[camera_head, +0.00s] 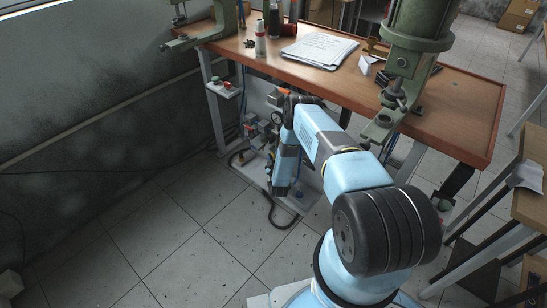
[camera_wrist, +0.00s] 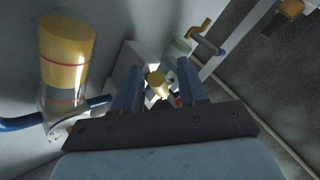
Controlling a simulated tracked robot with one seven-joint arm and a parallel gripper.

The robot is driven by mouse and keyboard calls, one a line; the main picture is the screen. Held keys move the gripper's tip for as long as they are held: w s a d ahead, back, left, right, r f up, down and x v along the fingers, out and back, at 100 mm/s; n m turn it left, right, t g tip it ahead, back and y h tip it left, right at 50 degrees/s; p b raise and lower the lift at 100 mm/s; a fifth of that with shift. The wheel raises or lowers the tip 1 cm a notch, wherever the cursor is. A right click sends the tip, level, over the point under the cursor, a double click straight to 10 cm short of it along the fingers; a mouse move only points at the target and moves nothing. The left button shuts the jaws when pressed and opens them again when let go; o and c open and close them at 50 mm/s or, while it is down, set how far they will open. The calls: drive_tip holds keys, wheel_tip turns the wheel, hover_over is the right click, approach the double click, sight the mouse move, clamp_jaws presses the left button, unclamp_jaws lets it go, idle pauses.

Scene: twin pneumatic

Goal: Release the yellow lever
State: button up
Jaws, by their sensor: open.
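My gripper (camera_wrist: 160,68) shows in the wrist view with its two blue fingers apart. A short yellow cylindrical piece (camera_wrist: 157,84) shows in the gap between the fingers and may be the end of the yellow lever. Whether a finger touches it I cannot tell. The lever's base is mostly hidden behind the fingers. In the head view my arm reaches down beneath the workbench, beside the pneumatic fittings (camera_head: 262,131). The fingers and the yellow lever cannot be made out there.
A large yellow cylinder with red rings (camera_wrist: 67,55) stands left of my gripper, with a blue hose (camera_wrist: 20,123) near its base. An orange-brown elbow (camera_wrist: 200,28) is at the upper right. A dark hose (camera_head: 270,212) lies on the floor.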

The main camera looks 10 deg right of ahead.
clamp_jaws()
idle(0.3)
drive_tip(key=shift+s+r+n+g, duration=0.15)
drive_tip(key=shift+r+n+g, duration=0.1)
drive_tip(key=shift+n+g, duration=0.35)
drive_tip(key=shift+d, duration=0.1)
unclamp_jaws()
drive_tip(key=shift+s, duration=0.1)
